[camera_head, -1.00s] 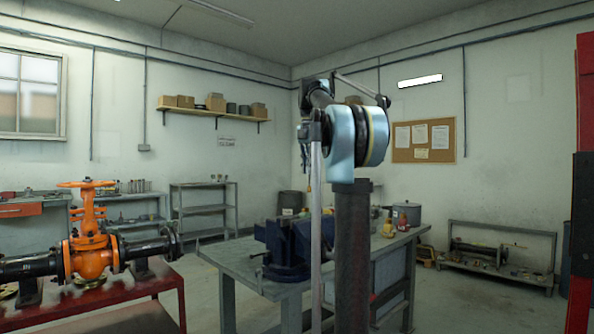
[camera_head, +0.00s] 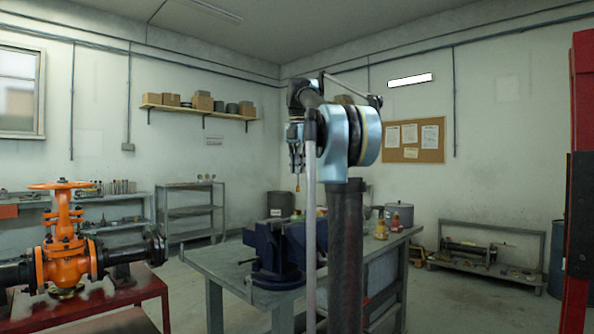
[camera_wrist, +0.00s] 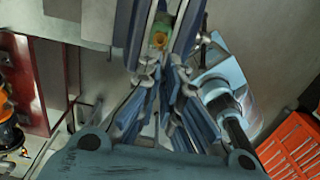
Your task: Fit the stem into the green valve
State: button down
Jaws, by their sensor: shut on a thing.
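My gripper (camera_head: 297,168) hangs pointing down, left of my arm's column in the head view, above and beyond the workbench's vise. It is shut on a small part, seemingly the stem (camera_head: 297,187), with an orange-brown tip below the fingers. The large gate valve at the left (camera_head: 65,245) is orange.
The orange valve stands on a red table (camera_head: 120,290). A grey workbench (camera_head: 215,265) carries a blue vise (camera_head: 280,250), a grey pot (camera_head: 399,214) and small yellow-red items (camera_head: 381,229). Shelves line the walls. Floor is clear between red table and workbench.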

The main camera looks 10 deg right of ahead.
aim_at(298, 175)
jog(key=shift+f, duration=2.9)
jog(key=shift+s, duration=0.1)
jog(key=shift+f, duration=3.1)
jog(key=c, duration=1.7)
grip_release()
jog(key=shift+r, duration=0.1)
notch_tip(298, 175, up, 12)
jog(key=shift+f, duration=0.15)
